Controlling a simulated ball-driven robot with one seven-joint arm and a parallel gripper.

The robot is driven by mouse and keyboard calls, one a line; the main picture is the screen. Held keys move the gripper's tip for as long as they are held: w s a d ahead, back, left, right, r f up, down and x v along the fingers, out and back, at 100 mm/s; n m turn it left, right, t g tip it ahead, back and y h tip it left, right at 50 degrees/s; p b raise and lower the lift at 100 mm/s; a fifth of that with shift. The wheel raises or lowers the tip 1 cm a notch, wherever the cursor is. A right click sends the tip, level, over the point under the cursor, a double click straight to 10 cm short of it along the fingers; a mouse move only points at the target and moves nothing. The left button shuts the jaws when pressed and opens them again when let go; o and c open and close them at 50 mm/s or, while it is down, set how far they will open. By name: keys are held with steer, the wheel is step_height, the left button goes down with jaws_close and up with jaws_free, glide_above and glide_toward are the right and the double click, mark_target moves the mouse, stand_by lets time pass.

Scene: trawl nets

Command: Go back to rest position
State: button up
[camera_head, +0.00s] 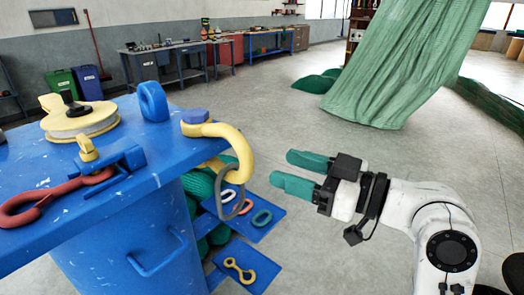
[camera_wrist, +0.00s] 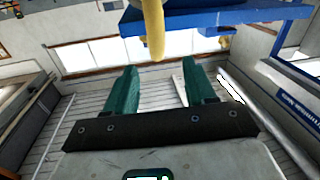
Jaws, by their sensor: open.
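My gripper (camera_head: 292,173) is open and empty, with two green fingers pointing left in the head view. It is in the air to the right of the blue table (camera_head: 130,182), apart from it. A yellow hook (camera_head: 238,150) hangs over the table's right edge, left of my fingertips, with a grey ring (camera_head: 239,203) at its lower end. In the wrist view my gripper (camera_wrist: 155,72) has its fingers apart with nothing between them. A yellow curved part (camera_wrist: 154,30) shows beyond the fingers, near a blue edge (camera_wrist: 230,15).
A yellow pulley (camera_head: 80,125), a red hook (camera_head: 50,198) and a blue eye (camera_head: 153,101) are on the table. Blue plates (camera_head: 262,222) with links lie below its right side. A green net (camera_head: 405,60) hangs behind. The floor behind my gripper is clear.

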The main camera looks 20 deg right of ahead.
steer(key=s+d+f+m+g+h, duration=0.1)
steer(key=s+f+m+g+h, duration=0.25)
steer(key=f, duration=1.05)
steer(key=s+d+f+m+g+h, duration=0.1)
steer(key=s+f+m+g+h, duration=0.25)
steer(key=f, duration=0.95)
steer(key=s+d+f+m+g+h, duration=0.1)
steer(key=s+d+f+g+h, duration=0.1)
steer(key=s+f, duration=0.4)
steer(key=s+d+f+g+h, duration=0.2)
steer(key=s+f+g, duration=0.2)
steer(key=s, duration=0.9)
step_height(320, 180, down, 3)
steer(key=shift+s+f+m, duration=0.2)
steer(key=shift+m, duration=0.2)
